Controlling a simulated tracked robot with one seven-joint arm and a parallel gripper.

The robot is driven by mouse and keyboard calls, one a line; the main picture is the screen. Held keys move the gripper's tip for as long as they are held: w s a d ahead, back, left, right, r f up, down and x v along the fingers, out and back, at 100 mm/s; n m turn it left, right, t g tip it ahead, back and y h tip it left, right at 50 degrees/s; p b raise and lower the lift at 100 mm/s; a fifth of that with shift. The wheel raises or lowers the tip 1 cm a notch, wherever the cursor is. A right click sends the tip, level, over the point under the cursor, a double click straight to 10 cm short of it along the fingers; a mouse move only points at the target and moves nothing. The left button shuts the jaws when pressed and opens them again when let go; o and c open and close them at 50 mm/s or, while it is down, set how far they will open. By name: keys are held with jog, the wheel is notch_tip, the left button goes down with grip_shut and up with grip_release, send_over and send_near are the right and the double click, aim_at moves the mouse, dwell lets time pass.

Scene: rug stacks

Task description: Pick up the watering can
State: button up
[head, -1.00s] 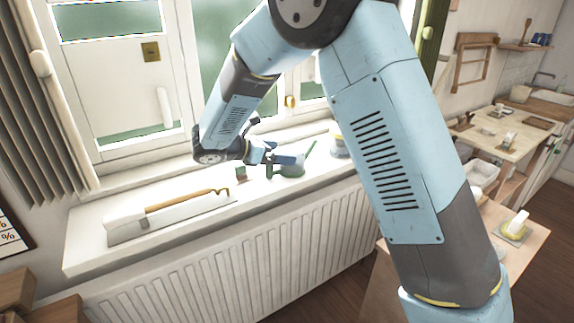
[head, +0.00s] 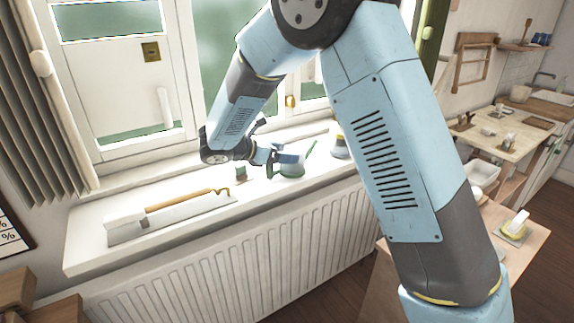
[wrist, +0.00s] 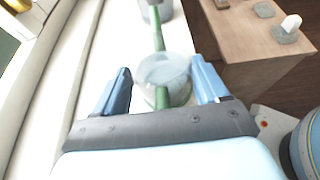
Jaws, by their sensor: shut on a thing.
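The watering can (head: 292,168) is a small round can with a green base and a thin green spout slanting up to the right. It stands on the white window sill in the head view. In the wrist view, the can's pale round body (wrist: 165,72) lies between my two blue fingers, with its green spout pointing away. My gripper (head: 277,158) is shut on the can, with one finger on each side. It also shows in the wrist view (wrist: 163,88). The fingers hide part of the can in the head view, so its contact with the sill is hard to judge.
A pot (head: 340,148) stands on the sill (head: 215,226) just beyond the spout. A small green block (head: 241,173) and a long white object with a wooden handle (head: 165,216) lie to the left. The window (head: 115,75) is behind; a radiator (head: 240,245) is below.

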jog(key=shift+c, duration=1.1)
jog(key=shift+r, duration=0.15)
